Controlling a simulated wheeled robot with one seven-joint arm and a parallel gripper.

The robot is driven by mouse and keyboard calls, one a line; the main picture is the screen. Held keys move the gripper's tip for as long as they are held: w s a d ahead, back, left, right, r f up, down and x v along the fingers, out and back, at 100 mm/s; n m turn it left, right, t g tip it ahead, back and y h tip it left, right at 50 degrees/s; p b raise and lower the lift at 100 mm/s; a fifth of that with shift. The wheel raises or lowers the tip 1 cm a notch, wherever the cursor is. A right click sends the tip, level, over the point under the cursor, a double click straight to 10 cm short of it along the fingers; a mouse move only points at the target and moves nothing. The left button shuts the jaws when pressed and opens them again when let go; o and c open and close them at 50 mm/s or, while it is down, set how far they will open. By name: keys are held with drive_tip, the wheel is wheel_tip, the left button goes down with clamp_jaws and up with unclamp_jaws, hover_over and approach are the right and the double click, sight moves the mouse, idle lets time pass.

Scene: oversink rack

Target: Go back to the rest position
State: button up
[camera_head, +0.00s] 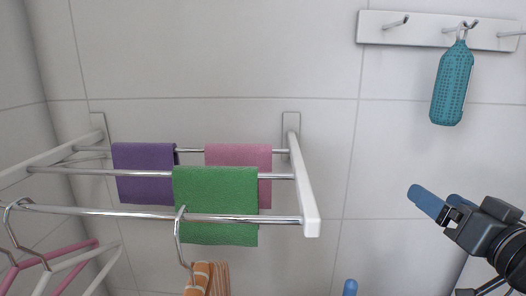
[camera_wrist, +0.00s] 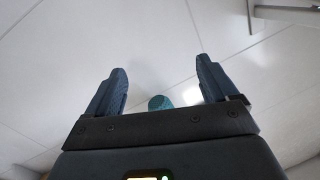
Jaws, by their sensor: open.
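My gripper (camera_head: 440,200) is at the right of the head view, raised in front of the tiled wall, with its blue fingertips pointing left. In the wrist view, my gripper (camera_wrist: 162,88) shows two blue fingers spread wide apart with nothing held between them. A small teal round shape (camera_wrist: 160,103) shows between the finger bases in the wrist view, partly hidden by the gripper body.
A wall rack (camera_head: 309,185) on the left carries a purple cloth (camera_head: 143,175), a green cloth (camera_head: 215,205) and a pink cloth (camera_head: 240,155). A hook board (camera_head: 400,34) is at upper right. The wall between rack and gripper is clear.

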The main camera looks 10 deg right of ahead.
drive_tip(key=s+a+f+g, duration=0.2)
drive_tip(key=s+a+f, duration=0.9)
drive_tip(key=s+f, duration=0.4)
drive_tip(key=s+a+n+y, duration=0.1)
drive_tip(key=s+a+n, duration=0.1)
drive_tip(key=s, duration=0.6)
drive_tip(key=s+a+f+n+g, duration=0.1)
drive_tip(key=s+a, duration=0.3)
drive_tip(key=s, duration=0.5)
drive_tip(key=shift+s+f+n+y+p, duration=0.3)
drive_tip(key=shift+n+y+p, duration=0.1)
drive_tip(key=shift+n, duration=0.4)
